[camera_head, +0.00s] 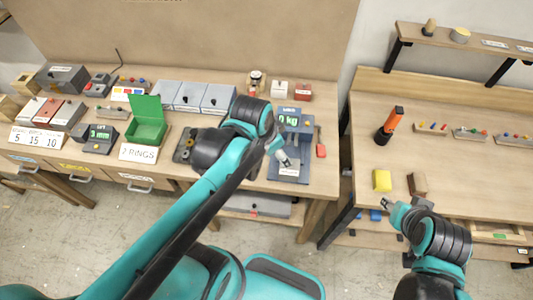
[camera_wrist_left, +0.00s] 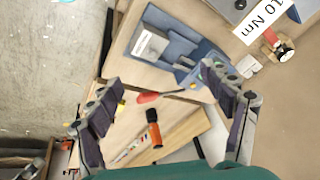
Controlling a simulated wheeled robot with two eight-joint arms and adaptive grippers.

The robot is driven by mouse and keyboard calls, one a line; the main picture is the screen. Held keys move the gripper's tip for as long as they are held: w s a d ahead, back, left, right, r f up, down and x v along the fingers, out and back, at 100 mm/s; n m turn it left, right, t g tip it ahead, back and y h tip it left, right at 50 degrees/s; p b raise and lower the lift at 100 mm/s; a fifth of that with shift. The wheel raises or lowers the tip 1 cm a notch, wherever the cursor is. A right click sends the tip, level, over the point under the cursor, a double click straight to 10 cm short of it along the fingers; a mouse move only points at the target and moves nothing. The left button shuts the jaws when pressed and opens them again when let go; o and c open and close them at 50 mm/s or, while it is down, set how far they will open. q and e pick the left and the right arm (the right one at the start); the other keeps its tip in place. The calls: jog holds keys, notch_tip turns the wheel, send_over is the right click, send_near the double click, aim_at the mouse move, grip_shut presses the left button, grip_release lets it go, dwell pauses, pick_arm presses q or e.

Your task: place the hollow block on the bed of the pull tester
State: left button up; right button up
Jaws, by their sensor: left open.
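The pull tester (camera_head: 303,168) is a blue-grey unit with a lit kg display (camera_head: 290,122), at the right end of the left bench. In the left wrist view its blue bed (camera_wrist_left: 187,47) carries a pale grey block-like piece (camera_wrist_left: 152,43), which may be the hollow block; I cannot see an opening in it. My left gripper (camera_head: 284,158) is above the bed, and its spread fingers (camera_wrist_left: 163,78) show open with nothing between them. My arm hides part of the tester in the head view. My right gripper (camera_head: 388,204) is over the right bench's front left edge; its jaw state is unclear.
A red-handled tool (camera_head: 320,150) lies right of the tester. An orange-and-black tool (camera_head: 390,123), a yellow block (camera_head: 382,180) and a brown block (camera_head: 418,183) are on the right bench. A green open box (camera_head: 148,128) stands left. A gap separates the benches.

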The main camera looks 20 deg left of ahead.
pick_arm(q)
jog(key=s+n+t, duration=0.1)
jog(key=n, duration=0.1)
jog(key=s+n+t, duration=0.1)
jog(key=n, duration=0.1)
jog(key=s+a+r+n, duration=0.1)
jog(key=s+n, duration=0.1)
jog(key=shift+a+r+t+y, duration=0.1)
jog(key=shift+t+y, duration=0.2)
jog(key=shift+t, duration=0.1)
jog(key=shift+w, duration=0.1)
notch_tip(320, 180, down, 8)
jog(key=b, duration=0.8)
jog(key=shift+f, duration=0.2)
